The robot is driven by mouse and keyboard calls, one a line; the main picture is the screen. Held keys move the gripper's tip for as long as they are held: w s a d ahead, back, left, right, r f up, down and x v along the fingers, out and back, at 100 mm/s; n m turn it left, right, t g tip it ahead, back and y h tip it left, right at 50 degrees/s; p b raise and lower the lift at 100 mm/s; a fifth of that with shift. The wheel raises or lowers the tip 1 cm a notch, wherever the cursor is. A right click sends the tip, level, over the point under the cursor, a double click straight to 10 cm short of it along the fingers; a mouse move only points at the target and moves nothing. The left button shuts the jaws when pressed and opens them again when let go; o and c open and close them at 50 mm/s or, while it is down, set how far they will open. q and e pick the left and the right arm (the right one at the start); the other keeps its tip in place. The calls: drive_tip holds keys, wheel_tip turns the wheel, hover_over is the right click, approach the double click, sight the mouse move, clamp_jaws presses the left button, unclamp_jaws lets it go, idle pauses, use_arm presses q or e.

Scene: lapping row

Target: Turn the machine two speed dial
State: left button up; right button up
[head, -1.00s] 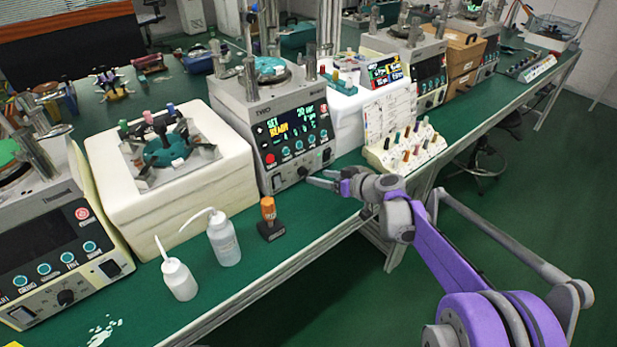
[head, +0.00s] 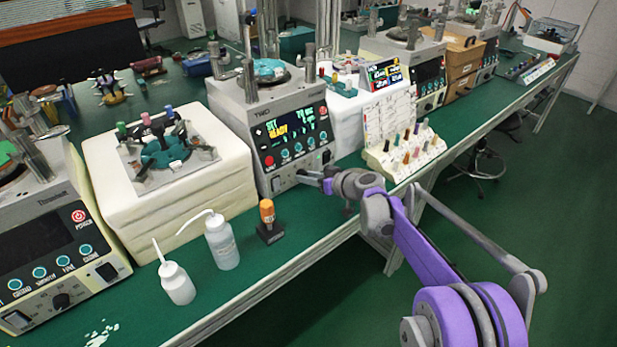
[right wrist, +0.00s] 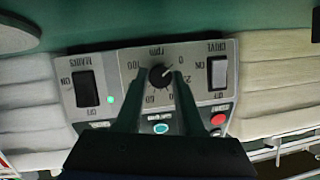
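Machine two (head: 262,130) is the grey unit with a lit display (head: 290,130) showing yellow and green text; its figures are too small to read surely. Its round black speed dial (right wrist: 160,76) sits on the front panel, with an rpm scale around it in the right wrist view. My right gripper (head: 310,179) is at the lower front of the machine. In the right wrist view its two fingers (right wrist: 160,84) stand on either side of the dial, close to it and apart from each other. Any contact is hard to make out. My left gripper is out of view.
Beside the dial are a drive switch (right wrist: 217,73), another rocker switch (right wrist: 85,88) and a red button (right wrist: 218,119). An orange-topped tool (head: 268,215) and two white bottles (head: 222,245) stand in front. A rack of coloured pegs (head: 405,155) stands to the right.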

clamp_jaws()
drive_tip(key=shift+w+m+g+y+p, duration=0.1)
drive_tip(key=shift+m+g+y+p, duration=0.25)
drive_tip(key=shift+m+y, duration=0.35)
drive_tip(key=shift+d+f+m+y, duration=0.1)
drive_tip(key=shift+m+y, duration=0.2)
drive_tip(key=shift+m, duration=0.5)
drive_tip(key=shift+m+g+y, duration=0.25)
drive_tip(key=shift+m+y, duration=0.35)
drive_tip(key=shift+m, duration=0.2)
drive_tip(key=o, duration=0.8)
unclamp_jaws()
